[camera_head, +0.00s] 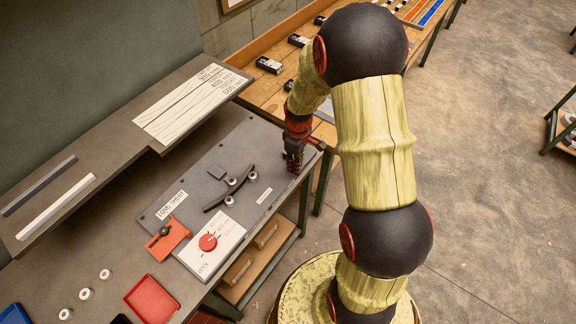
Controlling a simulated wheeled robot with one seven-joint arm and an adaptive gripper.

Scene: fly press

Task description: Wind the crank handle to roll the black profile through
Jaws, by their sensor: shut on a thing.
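My gripper (293,164) points down at the right edge of the plate, to the right of the rollers. It is shut on the crank handle, which is mostly hidden behind the fingers and wrist. A red knob (208,242) sits on a white dial panel (200,262) near the front of the plate.
An orange block (168,238) with a dark lever is left of the dial. A raised shelf (110,160) carries a dark bar (38,185), a white bar (56,206) and a marked chart (193,103). A red tray (151,299) and loose white rollers (86,294) lie front left.

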